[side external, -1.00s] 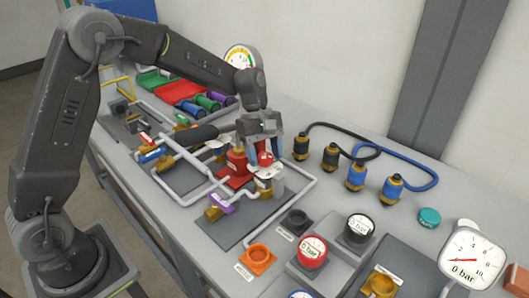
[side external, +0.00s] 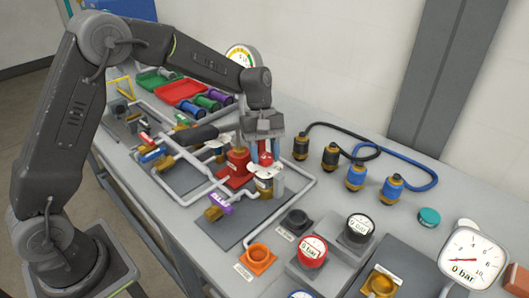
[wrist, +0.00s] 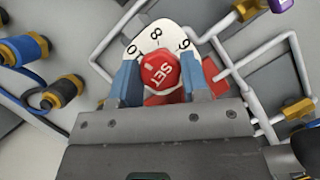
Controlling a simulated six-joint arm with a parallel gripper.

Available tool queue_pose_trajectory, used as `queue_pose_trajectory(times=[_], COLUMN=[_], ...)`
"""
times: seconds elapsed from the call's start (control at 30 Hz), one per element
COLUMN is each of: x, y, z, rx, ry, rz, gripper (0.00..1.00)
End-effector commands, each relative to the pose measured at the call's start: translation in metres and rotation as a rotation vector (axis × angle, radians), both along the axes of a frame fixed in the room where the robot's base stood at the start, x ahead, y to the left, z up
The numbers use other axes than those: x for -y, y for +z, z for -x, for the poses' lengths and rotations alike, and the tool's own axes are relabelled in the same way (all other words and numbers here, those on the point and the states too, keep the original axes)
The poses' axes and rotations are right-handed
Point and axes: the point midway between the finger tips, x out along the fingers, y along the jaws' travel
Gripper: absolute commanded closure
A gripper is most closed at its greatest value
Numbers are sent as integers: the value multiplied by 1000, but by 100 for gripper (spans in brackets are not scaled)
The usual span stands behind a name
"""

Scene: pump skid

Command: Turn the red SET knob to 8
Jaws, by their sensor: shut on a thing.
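The red SET knob (wrist: 160,72) sits between the two blue-tipped fingers of my gripper (wrist: 162,80) in the wrist view, with a finger against each side. The side external view shows my gripper (side external: 266,150) pointing down over the red knob (side external: 265,158), which the fingers partly hide. A white dial plate (wrist: 155,36) lies under the knob, with 0, 8 and a figure like 6 or 9 readable; its lower part is hidden. A small white mark shows on the knob's left half, but I cannot tell exactly which number it points to.
A red pump body (side external: 238,162) stands close to the left of the knob, with grey pipes around it. A purple-tagged valve (side external: 221,203) lies in front. A gauge (side external: 471,258) at the right reads about 0 bar. The table beyond the hose connectors is mostly clear.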

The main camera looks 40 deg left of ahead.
Motion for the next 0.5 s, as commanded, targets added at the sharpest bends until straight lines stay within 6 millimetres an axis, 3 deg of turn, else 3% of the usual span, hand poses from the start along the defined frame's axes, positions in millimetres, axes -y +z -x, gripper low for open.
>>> queue_pose_trajectory(times=[0.5], x=[1], y=[1], z=[-2], rx=[2], ry=[-472], rz=[0], gripper=[82])
